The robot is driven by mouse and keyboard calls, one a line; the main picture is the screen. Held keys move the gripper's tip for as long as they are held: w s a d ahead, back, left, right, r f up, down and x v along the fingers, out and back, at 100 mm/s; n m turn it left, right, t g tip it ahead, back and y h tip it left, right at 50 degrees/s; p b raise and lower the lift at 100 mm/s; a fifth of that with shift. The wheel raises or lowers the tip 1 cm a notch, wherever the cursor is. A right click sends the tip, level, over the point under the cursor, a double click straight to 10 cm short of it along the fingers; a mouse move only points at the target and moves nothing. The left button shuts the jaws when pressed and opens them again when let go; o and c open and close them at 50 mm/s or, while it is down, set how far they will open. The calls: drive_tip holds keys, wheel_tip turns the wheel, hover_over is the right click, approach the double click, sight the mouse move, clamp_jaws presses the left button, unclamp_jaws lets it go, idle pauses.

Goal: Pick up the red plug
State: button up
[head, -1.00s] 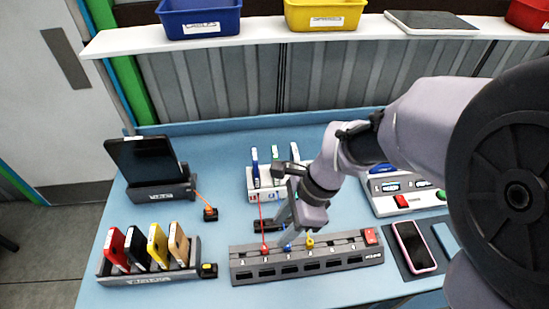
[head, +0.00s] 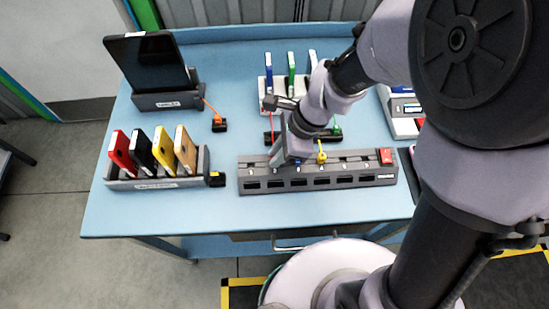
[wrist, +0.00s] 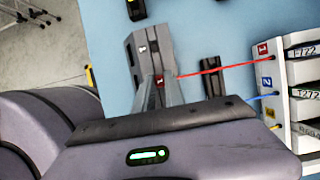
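The grey power strip (head: 330,180) lies on the blue table, with a red switch at its right end. In the wrist view the red plug (wrist: 160,81) sits at the strip (wrist: 137,50), its red cable running right to a white rack. My gripper (wrist: 160,88) has one finger on each side of the red plug; whether they press on it I cannot tell. In the head view my gripper (head: 282,158) covers the plug; only the red cable (head: 272,128) shows. A blue plug (head: 297,163) and a yellow plug (head: 321,157) are to its right.
The white rack (wrist: 275,80) with upright devices stands behind the strip. A dark strip with a green plug (head: 337,129) lies between them. A tablet dock (head: 168,101) and a phone holder (head: 150,184) stand left. My arm hides the right side.

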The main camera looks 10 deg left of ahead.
clamp_jaws()
wheel_tip(320, 180, up, 4)
drive_tip(key=shift+s+d+r+p, duration=0.1)
drive_tip(key=shift+s+d+p, duration=0.05)
drive_tip(key=shift+p, duration=1.05)
drive_tip(key=s+d+b, duration=0.8)
drive_tip(key=s+d, duration=0.1)
drive_tip(key=s, duration=0.3)
drive_tip(key=shift+s+d+r, duration=0.15)
drive_tip(key=shift+s+r, duration=0.15)
drive_tip(key=shift+r, duration=0.15)
drive_tip(key=shift+r, duration=0.2)
drive_tip(key=shift+r+p, duration=0.35)
drive_tip(key=shift+p, duration=0.15)
drive_tip(key=shift+r, duration=0.15)
